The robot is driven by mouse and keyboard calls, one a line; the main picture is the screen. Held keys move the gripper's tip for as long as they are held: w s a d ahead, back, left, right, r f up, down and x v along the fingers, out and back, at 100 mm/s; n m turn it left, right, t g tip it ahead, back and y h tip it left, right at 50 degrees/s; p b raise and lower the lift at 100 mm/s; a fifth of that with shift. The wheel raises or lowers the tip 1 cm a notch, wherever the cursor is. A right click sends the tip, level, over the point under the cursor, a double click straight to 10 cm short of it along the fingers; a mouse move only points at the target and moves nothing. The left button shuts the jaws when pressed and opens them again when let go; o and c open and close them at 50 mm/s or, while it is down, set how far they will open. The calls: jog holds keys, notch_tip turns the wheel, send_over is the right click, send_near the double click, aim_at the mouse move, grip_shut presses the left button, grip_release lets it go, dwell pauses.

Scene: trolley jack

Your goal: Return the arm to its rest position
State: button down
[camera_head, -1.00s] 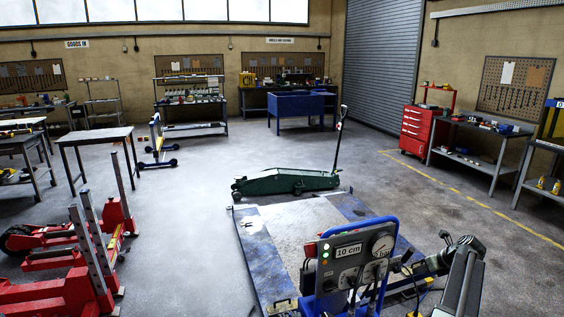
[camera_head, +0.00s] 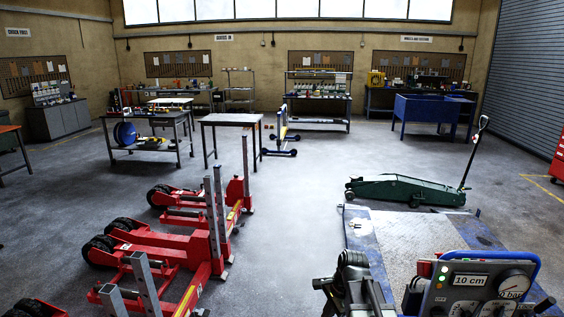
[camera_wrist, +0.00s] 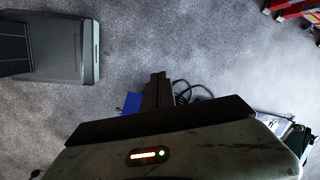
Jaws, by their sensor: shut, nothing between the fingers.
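My gripper (camera_wrist: 157,92) shows in the wrist view as dark fingers held together beyond the pale, scuffed wrist housing. They are shut and empty, above grey floor. In the head view, part of my dark arm (camera_head: 354,284) stands at the bottom, just left of the control box (camera_head: 475,284) with its "10 cm" label, gauge and blue handle. I cannot make out the fingertips there. The green trolley jack (camera_head: 410,190) stands behind the blue-edged platform (camera_head: 372,250), its handle raised at the right.
Red wheeled lifting frames (camera_head: 160,245) with grey posts fill the lower left. A small table (camera_head: 231,120) and a blue tub (camera_head: 428,108) stand farther back. Open floor (camera_head: 290,180) lies between the red frames and the platform. A blue item (camera_wrist: 131,103) and dark cables lie near the fingers.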

jog(key=s+d+n+g+h, duration=0.1)
jog(key=s+n+h, duration=0.1)
jog(key=s+n, duration=0.6)
jog(key=n, duration=0.5)
jog(key=shift+d+f+n, duration=0.3)
jog(key=shift+d+n, duration=0.1)
